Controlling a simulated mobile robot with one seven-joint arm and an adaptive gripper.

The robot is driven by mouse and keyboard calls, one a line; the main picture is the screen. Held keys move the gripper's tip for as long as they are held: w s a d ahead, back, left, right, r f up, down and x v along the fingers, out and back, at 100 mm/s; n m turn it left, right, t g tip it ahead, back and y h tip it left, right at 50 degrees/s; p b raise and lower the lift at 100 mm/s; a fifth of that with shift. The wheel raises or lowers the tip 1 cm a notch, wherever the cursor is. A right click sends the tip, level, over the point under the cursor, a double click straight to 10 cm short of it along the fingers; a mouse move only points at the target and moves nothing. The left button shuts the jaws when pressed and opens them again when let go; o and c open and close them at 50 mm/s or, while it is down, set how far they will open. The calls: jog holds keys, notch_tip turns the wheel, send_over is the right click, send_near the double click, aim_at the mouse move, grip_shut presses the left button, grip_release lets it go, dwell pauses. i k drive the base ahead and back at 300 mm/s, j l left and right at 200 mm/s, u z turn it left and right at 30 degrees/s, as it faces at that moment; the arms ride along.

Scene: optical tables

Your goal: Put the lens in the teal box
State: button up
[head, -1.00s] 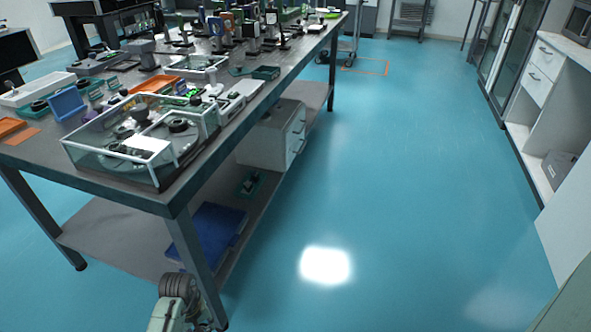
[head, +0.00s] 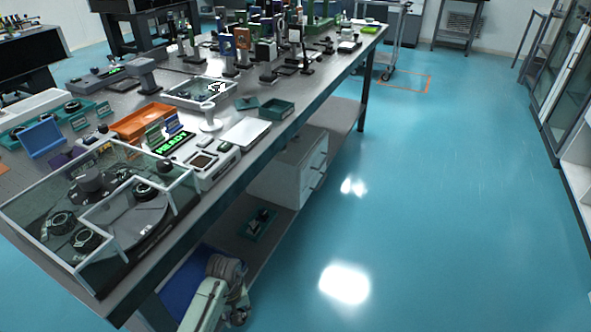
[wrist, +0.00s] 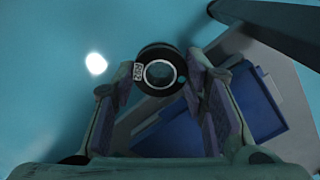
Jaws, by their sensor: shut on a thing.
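My gripper (wrist: 160,82) is shut on the lens (wrist: 146,52), a black ring mount with a clear centre and a small white printed label. The lens sits between the fingertips, above the blue floor. In the head view the lens cannot be made out; part of my arm shows at the bottom. A small open teal box (head: 277,112) stands near the right edge of the tabletop, with a flat teal piece (head: 247,104) beside it. Another teal tray (head: 258,224) lies on the lower shelf with a dark item in it. Which one the task means is not clear.
A glass-walled enclosure (head: 43,239) fills the near table corner. An orange tray (head: 141,116), a device with a green display and several optical mounts crowd the tabletop. A blue bin (wrist: 218,137) lies on the lower shelf near my gripper. The floor (head: 430,200) to the right is clear.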

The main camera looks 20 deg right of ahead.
aim_at(278, 113)
jog(key=i+l+z, duration=0.2)
jog(key=i+l, duration=0.55)
